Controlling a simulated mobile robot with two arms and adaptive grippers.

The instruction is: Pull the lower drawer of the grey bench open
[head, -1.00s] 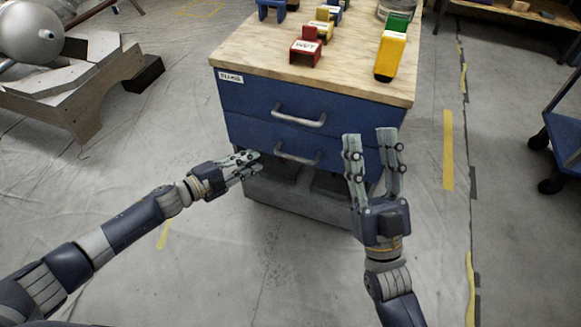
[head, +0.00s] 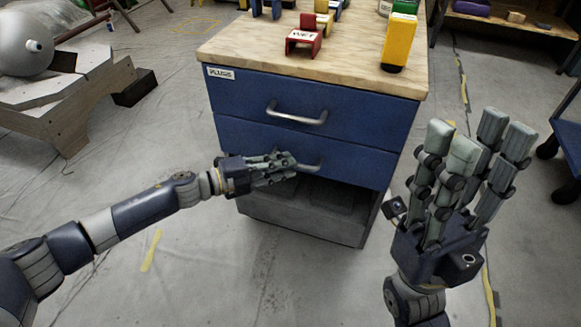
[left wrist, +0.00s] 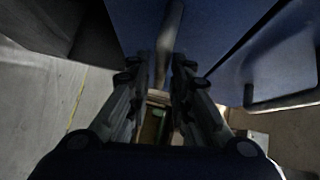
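The bench has a wooden top (head: 250,50), a grey base (head: 300,218) and two blue drawers. The upper drawer (head: 240,95) and lower drawer (head: 350,165) have flush fronts and look shut. My left gripper (head: 292,168) is at the lower drawer's bar handle (head: 313,167), covering its left part. In the left wrist view, the lower handle (left wrist: 168,40) stands between the fingertips of my left gripper (left wrist: 160,65), which are apart; contact is unclear. My right gripper (head: 478,135) is open and empty, right of the bench.
The upper handle (head: 296,115) is just above my left gripper; it also shows in the left wrist view (left wrist: 285,100). The floor in front is clear.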

